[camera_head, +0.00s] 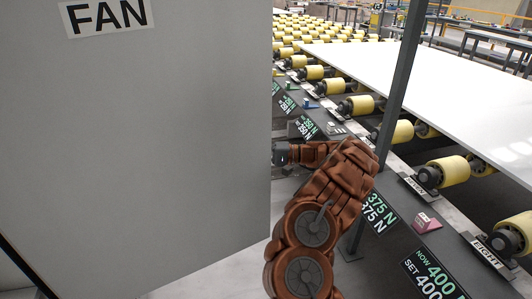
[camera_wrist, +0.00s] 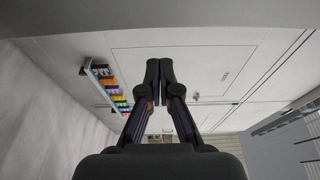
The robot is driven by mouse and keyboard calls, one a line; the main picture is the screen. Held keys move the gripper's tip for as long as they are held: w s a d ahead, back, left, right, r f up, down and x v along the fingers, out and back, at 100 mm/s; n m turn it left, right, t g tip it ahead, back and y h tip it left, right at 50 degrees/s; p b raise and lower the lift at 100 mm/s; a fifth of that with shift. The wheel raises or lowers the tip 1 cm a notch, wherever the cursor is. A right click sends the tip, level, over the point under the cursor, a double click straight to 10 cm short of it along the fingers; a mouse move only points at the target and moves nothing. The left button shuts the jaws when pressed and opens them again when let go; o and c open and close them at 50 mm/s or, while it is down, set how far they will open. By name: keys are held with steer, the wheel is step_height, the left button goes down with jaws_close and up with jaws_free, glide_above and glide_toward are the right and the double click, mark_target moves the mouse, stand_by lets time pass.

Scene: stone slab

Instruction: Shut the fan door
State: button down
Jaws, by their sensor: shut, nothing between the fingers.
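The fan door (camera_head: 150,150) is a large flat grey panel with a black-on-white FAN label, filling the left of the head view. It stands open towards me, its right edge beside my arm. My copper-coloured arm reaches up past that edge, and my gripper is hidden behind the panel in the head view. In the wrist view my gripper (camera_wrist: 159,82) is shut and empty, its dark fingers together. Behind the fingers is a pale surface with a thin rectangular outline. I cannot tell whether the gripper touches the door.
A conveyor with yellow rollers (camera_head: 447,171) carries a pale slab (camera_head: 440,85) at the right. A dark post (camera_head: 400,85) rises near my arm. Signs with force readings (camera_head: 432,275) line the conveyor's near edge. Coloured blocks (camera_wrist: 107,80) form a row in the wrist view.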

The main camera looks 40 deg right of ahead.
steer(key=shift+s+a+p, duration=0.55)
steer(key=shift+s+a, duration=0.75)
steer(key=shift+a, duration=0.15)
